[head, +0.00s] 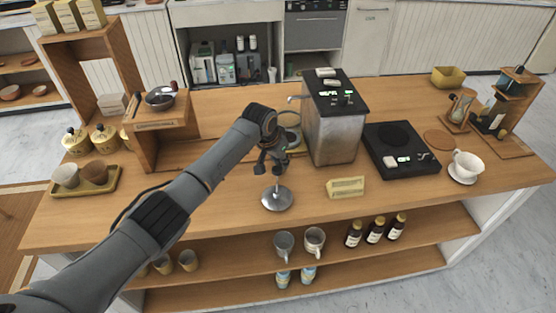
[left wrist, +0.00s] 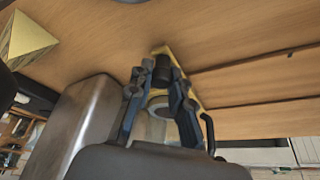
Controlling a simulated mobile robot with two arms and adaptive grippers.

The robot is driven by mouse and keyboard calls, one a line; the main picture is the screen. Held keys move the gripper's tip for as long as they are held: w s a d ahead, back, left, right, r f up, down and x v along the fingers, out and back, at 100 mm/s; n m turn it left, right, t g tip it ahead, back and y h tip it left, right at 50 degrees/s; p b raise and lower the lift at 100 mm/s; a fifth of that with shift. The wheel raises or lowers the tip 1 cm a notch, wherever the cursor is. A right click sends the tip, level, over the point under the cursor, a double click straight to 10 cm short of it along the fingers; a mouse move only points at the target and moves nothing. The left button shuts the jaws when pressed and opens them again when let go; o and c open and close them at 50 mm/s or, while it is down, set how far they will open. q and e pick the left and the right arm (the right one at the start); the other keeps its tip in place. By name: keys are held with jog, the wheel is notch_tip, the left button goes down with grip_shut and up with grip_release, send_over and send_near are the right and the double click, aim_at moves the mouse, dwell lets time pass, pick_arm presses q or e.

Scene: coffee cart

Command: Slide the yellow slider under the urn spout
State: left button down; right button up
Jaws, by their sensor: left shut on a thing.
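The urn (head: 333,130) is a metal box with a dark top, and its spout (head: 293,98) sticks out on its left side. The yellow slider (head: 297,150) lies on the counter beside the urn, largely covered by my left gripper (head: 270,167) in the head view. In the left wrist view, the yellow slider (left wrist: 194,92) shows as a strip behind the fingers, with the urn (left wrist: 82,125) to the left. My left gripper (left wrist: 164,72) is shut at the slider's near end; the exact contact is partly hidden. A pale round rim (left wrist: 160,108) shows between the fingers. My right gripper is out of view.
The counter left of my gripper is partly clear.

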pick_arm(q)
jog(key=c, duration=1.2)
grip_release()
jog(key=shift+w+d, duration=0.1)
jog(key=shift+d, duration=0.25)
jog(key=v, duration=1.2)
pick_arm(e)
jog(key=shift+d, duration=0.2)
pick_arm(q)
jog(key=shift+f, duration=0.1)
